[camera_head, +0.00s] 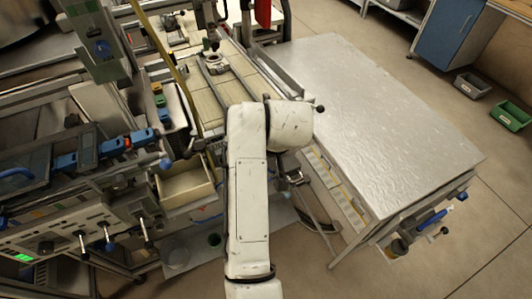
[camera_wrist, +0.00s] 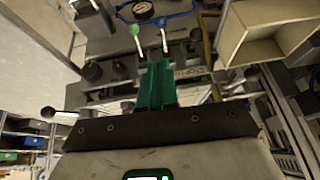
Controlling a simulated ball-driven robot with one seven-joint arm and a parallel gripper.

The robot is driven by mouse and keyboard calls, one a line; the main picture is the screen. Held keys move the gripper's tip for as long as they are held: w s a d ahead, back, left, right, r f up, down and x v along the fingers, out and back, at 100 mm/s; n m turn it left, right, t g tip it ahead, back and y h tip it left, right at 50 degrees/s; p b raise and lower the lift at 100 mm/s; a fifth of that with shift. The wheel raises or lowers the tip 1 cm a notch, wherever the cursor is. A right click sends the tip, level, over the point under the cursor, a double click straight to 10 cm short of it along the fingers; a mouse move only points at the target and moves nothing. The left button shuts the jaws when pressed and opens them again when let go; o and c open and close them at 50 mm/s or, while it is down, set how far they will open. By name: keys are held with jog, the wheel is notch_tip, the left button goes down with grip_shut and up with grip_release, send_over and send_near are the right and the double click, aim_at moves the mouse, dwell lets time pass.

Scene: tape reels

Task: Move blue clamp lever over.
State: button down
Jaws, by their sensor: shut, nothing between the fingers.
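My gripper (camera_wrist: 157,84) has green fingers, closed together with nothing between them, in the wrist view. In the head view a blue handle (camera_head: 432,220) sits under the right end of the metal table. I cannot tell which of these is the blue clamp lever. My arm hides my gripper in the head view.
A metal-topped table (camera_head: 380,120) fills the right side. A control panel with levers (camera_head: 80,235) stands at left. An open-topped box (camera_head: 186,187) is left of my arm. In the wrist view, a round gauge (camera_wrist: 143,10) and blue hose (camera_wrist: 180,15) lie beyond the fingers.

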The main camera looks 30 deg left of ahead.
jog(key=shift+s+d+r+b, duration=0.15)
jog(key=shift+s+d+r, duration=0.3)
jog(key=shift+d+r, duration=0.3)
jog(key=shift+s+d+r+b, duration=0.15)
jog(key=shift+s+d+r, duration=0.35)
jog(key=shift+r, duration=0.45)
jog(key=shift+w, duration=0.1)
jog(key=s+d+f+m+h, duration=0.15)
jog(key=d+f, duration=0.25)
jog(key=d, duration=0.6)
jog(key=d+f+m+h, duration=0.15)
jog(key=d+f, duration=0.25)
jog(key=d, duration=0.6)
jog(key=d+f+m+h, duration=0.15)
jog(key=d+f, duration=0.25)
jog(key=d, duration=0.6)
jog(key=s+d+f+m+b, duration=0.1)
jog(key=s+d+f+m, duration=0.35)
jog(key=s+d, duration=0.65)
jog(key=s+d+f+m, duration=0.1)
jog(key=s+d, duration=0.1)
jog(key=s, duration=0.5)
jog(key=s+d+f+m+g, duration=0.1)
jog(key=s+d, duration=0.1)
jog(key=s, duration=0.5)
jog(key=shift+d+f+g+b, duration=0.15)
jog(key=shift+d+g+b, duration=0.15)
